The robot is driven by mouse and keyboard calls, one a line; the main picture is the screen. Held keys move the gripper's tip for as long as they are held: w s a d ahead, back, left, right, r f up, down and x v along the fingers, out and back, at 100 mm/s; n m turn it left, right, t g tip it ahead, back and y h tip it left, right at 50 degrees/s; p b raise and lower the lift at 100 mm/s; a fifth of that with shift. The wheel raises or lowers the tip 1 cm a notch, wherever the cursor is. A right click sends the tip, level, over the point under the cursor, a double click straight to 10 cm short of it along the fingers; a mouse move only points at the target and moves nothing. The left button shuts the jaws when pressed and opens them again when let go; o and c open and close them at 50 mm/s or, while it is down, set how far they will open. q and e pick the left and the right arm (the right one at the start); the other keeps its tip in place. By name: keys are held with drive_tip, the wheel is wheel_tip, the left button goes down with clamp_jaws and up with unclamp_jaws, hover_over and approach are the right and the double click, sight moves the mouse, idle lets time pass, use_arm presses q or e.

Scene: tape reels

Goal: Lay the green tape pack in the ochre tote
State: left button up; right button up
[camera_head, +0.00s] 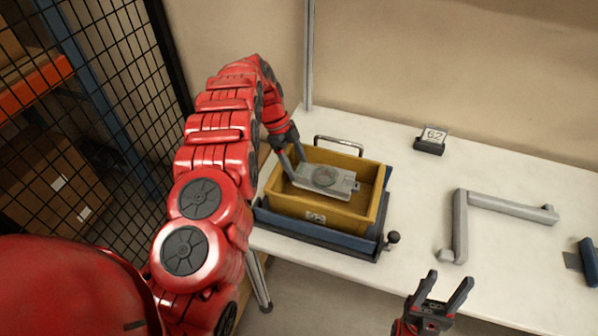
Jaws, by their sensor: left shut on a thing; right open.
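The ochre tote (318,209) stands on the white table, in a dark blue tray-like base. A flat pale grey tape pack (342,183) with a round, dull greenish middle is at the tote's opening, inside its rim as seen from above. My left gripper (296,172) reaches over the tote's left side and is shut on the pack's left end. I cannot tell whether the pack touches the tote's floor. My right gripper (450,284) is open and empty in front of the table's near edge, right of the tote.
A grey angled bar frame (496,206) lies on the table to the right. A small dark stand with a "62" card (432,138) is at the back. A dark blue object (588,262) is at the right edge. A black knob (393,237) sits at the base's right corner.

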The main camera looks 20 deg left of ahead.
use_arm(q)
drive_tip(key=f, duration=0.1)
drive_tip(key=f+p, duration=0.1)
drive_tip(key=f, duration=0.1)
drive_tip(key=shift+s, duration=0.2)
drive_tip(key=shift+w+f, duration=0.15)
drive_tip(key=shift+f, duration=0.3)
drive_tip(key=shift+f, duration=0.65)
drive_tip(key=o, duration=1.5)
drive_tip(key=shift+r, duration=0.1)
